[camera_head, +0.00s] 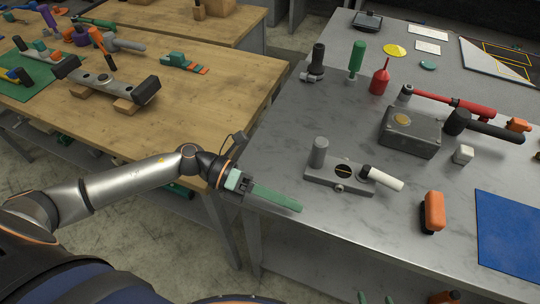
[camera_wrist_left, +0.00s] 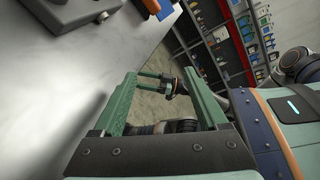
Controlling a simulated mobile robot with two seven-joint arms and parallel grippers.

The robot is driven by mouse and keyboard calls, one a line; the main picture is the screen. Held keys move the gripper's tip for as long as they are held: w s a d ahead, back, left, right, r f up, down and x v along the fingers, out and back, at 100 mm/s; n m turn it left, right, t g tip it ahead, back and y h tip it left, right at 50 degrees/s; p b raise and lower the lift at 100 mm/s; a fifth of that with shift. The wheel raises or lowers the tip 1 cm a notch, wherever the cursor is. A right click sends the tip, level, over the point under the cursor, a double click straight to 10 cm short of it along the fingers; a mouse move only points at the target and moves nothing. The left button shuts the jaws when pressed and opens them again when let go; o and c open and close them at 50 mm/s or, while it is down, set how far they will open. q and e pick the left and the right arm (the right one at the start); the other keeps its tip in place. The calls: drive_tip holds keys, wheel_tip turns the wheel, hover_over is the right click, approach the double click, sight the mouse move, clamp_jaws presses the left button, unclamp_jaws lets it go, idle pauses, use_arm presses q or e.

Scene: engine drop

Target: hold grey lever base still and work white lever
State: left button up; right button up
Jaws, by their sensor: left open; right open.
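The grey lever base (camera_head: 325,176) lies on the grey metal table in the head view. It is a flat plate with an upright grey post at its left end and a dark round disc in the middle. The white lever (camera_head: 382,178) sticks out from its right side. My left gripper (camera_head: 297,207) is below and left of the base, over the table's left edge, apart from it. In the left wrist view its green fingers (camera_wrist_left: 160,73) are spread and empty. A smaller green gripper, seemingly my right one (camera_wrist_left: 155,83), shows beyond them, its fingers apart with nothing between.
An orange-and-black block (camera_head: 433,211) and a blue mat (camera_head: 512,236) lie to the right. A dark grey box (camera_head: 409,131), red bottle (camera_head: 380,78) and green-handled tool (camera_head: 356,60) stand behind. A wooden table (camera_head: 205,60) is at left across a gap. Table in front of the base is clear.

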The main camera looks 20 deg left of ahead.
sight(322, 145)
use_arm(q)
drive_tip(key=w+m+t, duration=0.1)
drive_tip(key=w+r+m+t, duration=0.1)
drive_tip(key=t, duration=0.1)
drive_tip(key=w+r+t, duration=0.1)
drive_tip(key=w+t, duration=0.1)
drive_tip(key=shift+a+m+h, duration=0.3)
drive_tip(key=shift+m+h, duration=0.1)
drive_tip(key=w+a+t, duration=0.1)
drive_tip(key=a+t, duration=0.1)
drive_tip(key=w+a+m+t+y, duration=0.1)
drive_tip(key=a+t, duration=0.1)
drive_tip(key=w+a+t+y, duration=0.1)
drive_tip(key=shift+w+a+f+m+t, duration=0.1)
drive_tip(key=shift+w+a+m+t, duration=0.15)
drive_tip(key=shift+a+m+t, duration=0.15)
drive_tip(key=x, duration=1.1)
drive_tip(key=shift+w+d+f, duration=0.15)
drive_tip(key=shift+w+d, duration=0.1)
drive_tip(key=shift+w, duration=0.05)
drive_tip(key=shift+c, duration=0.2)
clamp_jaws()
drive_tip(key=shift+c, duration=1.4)
unclamp_jaws()
clamp_jaws()
